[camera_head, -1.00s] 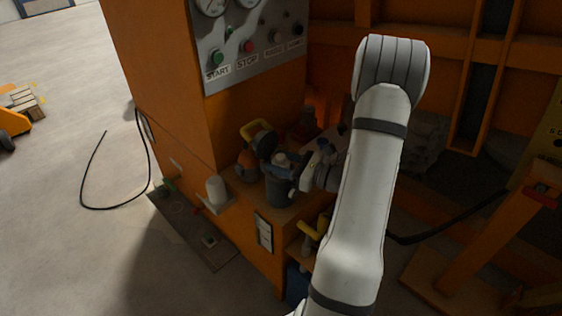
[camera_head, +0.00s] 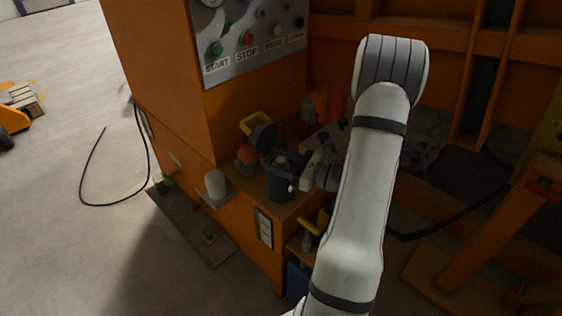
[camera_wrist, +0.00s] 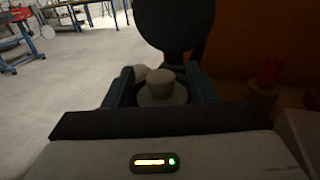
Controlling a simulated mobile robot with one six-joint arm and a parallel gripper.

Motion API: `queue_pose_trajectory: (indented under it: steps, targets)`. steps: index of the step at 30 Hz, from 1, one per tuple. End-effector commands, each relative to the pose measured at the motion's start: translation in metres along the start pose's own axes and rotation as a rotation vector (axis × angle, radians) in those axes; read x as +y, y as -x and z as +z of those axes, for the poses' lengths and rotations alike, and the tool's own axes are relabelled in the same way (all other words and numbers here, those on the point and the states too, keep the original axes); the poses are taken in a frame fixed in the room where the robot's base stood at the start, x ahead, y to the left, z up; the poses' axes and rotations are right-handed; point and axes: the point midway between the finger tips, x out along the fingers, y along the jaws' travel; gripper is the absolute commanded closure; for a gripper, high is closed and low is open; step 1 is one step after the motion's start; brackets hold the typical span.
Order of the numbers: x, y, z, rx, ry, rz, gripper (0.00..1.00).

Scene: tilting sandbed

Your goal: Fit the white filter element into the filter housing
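A white cylinder (camera_head: 215,184), which looks like the filter element, stands upright on a small ledge at the cabinet's left side. The dark grey filter housing (camera_head: 279,190) stands on the orange shelf to its right. Its dark round lid (camera_head: 263,137) appears raised behind it and also shows in the wrist view (camera_wrist: 175,25). My gripper (camera_head: 286,172) is at the housing's top. In the wrist view its fingers (camera_wrist: 160,92) stand on both sides of a pale beige part (camera_wrist: 160,84) with a round knob. Whether they touch it is unclear. The housing's inside is hidden.
A control panel (camera_head: 250,45) is on the orange cabinet above. A yellow handle (camera_head: 256,122) and an orange object (camera_head: 246,158) are close behind the housing. A tray (camera_head: 190,228) lies on the floor at left, near a black cable (camera_head: 100,206). Open floor lies further left.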

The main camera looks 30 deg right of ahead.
Motion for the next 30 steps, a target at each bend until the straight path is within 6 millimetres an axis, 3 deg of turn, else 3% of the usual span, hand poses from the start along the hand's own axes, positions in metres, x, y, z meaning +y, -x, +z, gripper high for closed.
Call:
queue_pose_trajectory:
  steps: [7, 16, 30]
  targets:
    - [0.001, 0.0, -0.001, 0.002, -0.002, 0.001, 0.29]
    - [0.0, 0.005, -0.001, 0.002, -0.002, -0.001, 0.29]
    - [0.0, 0.071, 0.0, 0.001, -0.001, -0.003, 0.29]
